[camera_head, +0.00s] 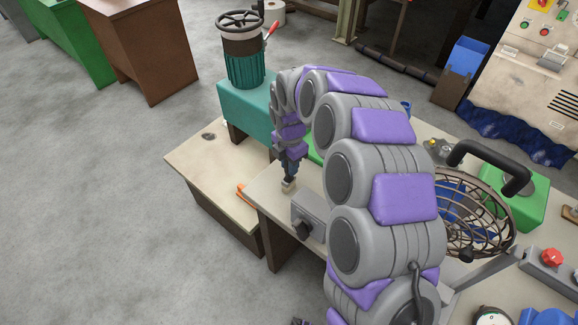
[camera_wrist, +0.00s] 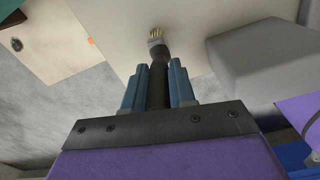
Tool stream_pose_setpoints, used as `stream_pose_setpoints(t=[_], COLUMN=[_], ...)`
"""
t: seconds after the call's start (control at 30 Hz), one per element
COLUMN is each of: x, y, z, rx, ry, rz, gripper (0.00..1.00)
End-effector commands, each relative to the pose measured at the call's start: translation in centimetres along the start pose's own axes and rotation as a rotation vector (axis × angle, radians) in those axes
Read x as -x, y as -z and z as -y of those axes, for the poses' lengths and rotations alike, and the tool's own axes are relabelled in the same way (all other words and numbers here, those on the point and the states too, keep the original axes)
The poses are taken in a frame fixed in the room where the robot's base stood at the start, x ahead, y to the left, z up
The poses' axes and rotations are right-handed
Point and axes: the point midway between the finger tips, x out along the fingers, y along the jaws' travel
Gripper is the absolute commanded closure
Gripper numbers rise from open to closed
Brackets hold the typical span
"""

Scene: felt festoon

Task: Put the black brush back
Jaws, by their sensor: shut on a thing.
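My gripper (camera_wrist: 157,75) has its two blue fingers closed on the dark handle of the black brush (camera_wrist: 157,88) in the wrist view. The brush's pale bristles and light ferrule point away from the gripper. In the head view my gripper (camera_head: 290,170) hangs over the near end of a pale tabletop (camera_head: 268,194), with the brush's light tip (camera_head: 288,186) just below it. Whether the tip touches the tabletop cannot be told. No marked resting place for the brush is clear in view.
A grey box (camera_head: 308,214) stands close right of the brush. A teal block (camera_head: 245,106) bears a green cylinder with a handwheel (camera_head: 241,48) behind. A lower pale table (camera_head: 200,165) with a small dark item (camera_head: 208,136) lies left.

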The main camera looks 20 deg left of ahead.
Motion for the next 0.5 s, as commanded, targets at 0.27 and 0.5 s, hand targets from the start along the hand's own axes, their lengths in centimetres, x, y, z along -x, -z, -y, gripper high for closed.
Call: stream_pose_setpoints(t=[0.27,0.5], x=[-0.53,-0.40], y=[0.17,-0.04], z=[-0.17,0.17], rx=[0.001,0.001], ry=[0.003,0.000], rz=[0.002,-0.001], gripper=[1.00,0.54])
